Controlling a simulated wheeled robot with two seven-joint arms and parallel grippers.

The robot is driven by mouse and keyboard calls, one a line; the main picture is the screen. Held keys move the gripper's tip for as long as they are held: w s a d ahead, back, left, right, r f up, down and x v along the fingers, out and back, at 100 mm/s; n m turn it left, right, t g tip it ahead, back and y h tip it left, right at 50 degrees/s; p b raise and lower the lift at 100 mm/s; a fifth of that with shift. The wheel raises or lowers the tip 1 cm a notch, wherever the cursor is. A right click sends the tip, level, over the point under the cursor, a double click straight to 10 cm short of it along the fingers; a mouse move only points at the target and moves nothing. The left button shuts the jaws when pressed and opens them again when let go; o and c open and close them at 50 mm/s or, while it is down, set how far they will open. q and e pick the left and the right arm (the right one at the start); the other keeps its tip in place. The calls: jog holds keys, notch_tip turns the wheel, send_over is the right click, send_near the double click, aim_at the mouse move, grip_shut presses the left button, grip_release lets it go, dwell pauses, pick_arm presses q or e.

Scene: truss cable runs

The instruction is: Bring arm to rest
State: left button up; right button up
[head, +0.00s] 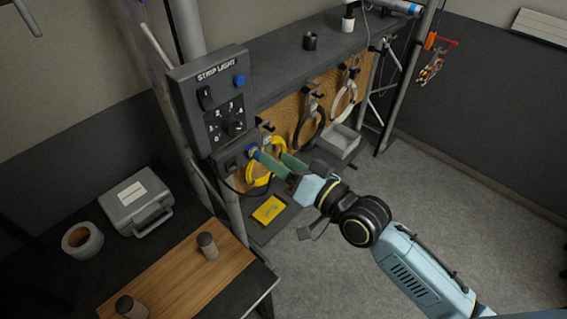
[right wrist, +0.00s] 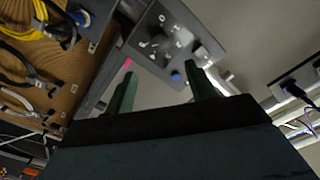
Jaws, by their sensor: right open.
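My right gripper (head: 272,158) has two green fingers and is open, in front of the lower part of the grey strip light panel (head: 185,88). In the right wrist view its fingers (right wrist: 162,88) stand apart with nothing held between them. A blue connector (head: 253,152) sits at the lower box by one fingertip in the head view; I cannot tell whether they touch. The panel, with its dial and blue button, also shows in the right wrist view (right wrist: 165,35). My right arm reaches in from the lower right. My left gripper is not in view.
A pegboard with hanging cable loops (head: 343,100) and a yellow coil (head: 262,168) stands behind the gripper. A grey bin (head: 341,142) is beyond it. A grey case (head: 136,203) and tape roll (head: 82,240) lie on the left bench. The floor at right is clear.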

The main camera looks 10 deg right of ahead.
dwell(0.5)
jog(key=d+f+g+h+b, duration=0.1)
jog(key=d+f+h+b, duration=0.2)
jog(key=f, duration=1)
jog(key=d+f+g+h+b, duration=0.15)
jog(key=d+f, duration=0.25)
jog(key=f, duration=0.9)
jog(key=s+d+f+g+h+b, duration=0.15)
jog(key=s+f, duration=0.25)
jog(key=f, duration=0.4)
jog(key=s+d+f+g+h+b, duration=0.1)
jog(key=s+d+f+h+b, duration=0.2)
jog(key=f, duration=0.6)
jog(key=s+d+f+n+g+b, duration=0.1)
jog(key=s+d+f+g+b, duration=0.1)
jog(key=s+f, duration=0.7)
jog(key=s+d+f+g+b, duration=0.2)
jog(key=s+f+g, duration=0.1)
jog(key=s+f, duration=0.6)
jog(key=s+f+g+b, duration=0.1)
jog(key=s+f, duration=0.2)
jog(key=s, duration=0.5)
jog(key=s+d+f+n+g+h+b, duration=0.1)
jog(key=s+f, duration=0.3)
jog(key=s, duration=0.4)
jog(key=shift+s+d+f+n+g+h, duration=0.2)
jog(key=shift+n+g+h, duration=0.1)
jog(key=shift+g, duration=0.5)
